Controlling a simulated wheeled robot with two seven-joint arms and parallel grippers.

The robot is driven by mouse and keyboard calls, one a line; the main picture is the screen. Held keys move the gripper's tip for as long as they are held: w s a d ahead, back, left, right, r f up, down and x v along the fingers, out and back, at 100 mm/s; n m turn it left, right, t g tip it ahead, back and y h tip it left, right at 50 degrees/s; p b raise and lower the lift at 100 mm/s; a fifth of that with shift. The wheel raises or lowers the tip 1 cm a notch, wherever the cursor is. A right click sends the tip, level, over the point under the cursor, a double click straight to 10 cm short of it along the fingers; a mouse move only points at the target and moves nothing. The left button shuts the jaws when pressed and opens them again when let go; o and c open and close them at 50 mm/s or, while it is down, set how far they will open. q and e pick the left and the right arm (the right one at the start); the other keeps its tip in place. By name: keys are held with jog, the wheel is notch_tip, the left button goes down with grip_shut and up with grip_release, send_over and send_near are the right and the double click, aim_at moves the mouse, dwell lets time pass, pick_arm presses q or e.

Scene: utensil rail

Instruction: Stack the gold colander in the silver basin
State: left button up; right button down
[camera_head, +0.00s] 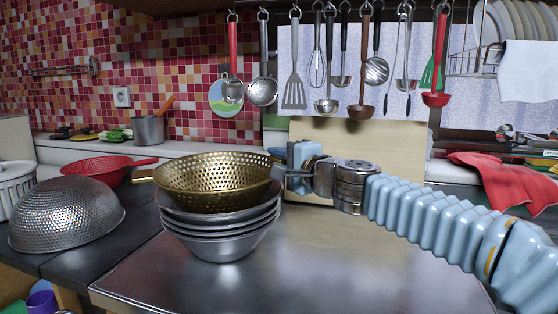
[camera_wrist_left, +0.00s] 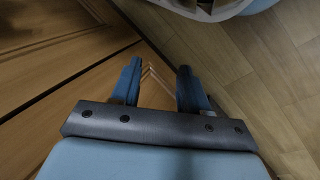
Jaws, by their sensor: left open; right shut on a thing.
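The gold colander (camera_head: 207,178), perforated and with a handle at its left, sits over a stack of silver basins (camera_head: 221,240) on the metal counter. Its lower part is hidden inside the top basin's rim, and I cannot tell whether it rests there fully. My right gripper (camera_head: 283,173) comes from the right and is shut on the colander's right edge. My left gripper (camera_wrist_left: 158,85) shows in the left wrist view, open and empty, with wooden boards below it. It is not visible in the head view.
An upturned hammered silver bowl (camera_head: 66,214) and a red colander (camera_head: 102,168) stand at the left. A steel pot (camera_head: 148,130) is on the back counter. Utensils hang from the rail above. A pale board (camera_head: 357,143) stands behind my right arm. The metal counter (camera_head: 290,265) in front is clear.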

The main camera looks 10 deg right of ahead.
jog(key=shift+f+b, duration=0.65)
jog(key=shift+b, duration=0.05)
jog(key=c, duration=1.1)
grip_release()
jog(key=shift+r, duration=0.25)
jog(key=v, duration=1.2)
jog(key=shift+r+p, duration=0.3)
jog(key=shift+r, duration=0.1)
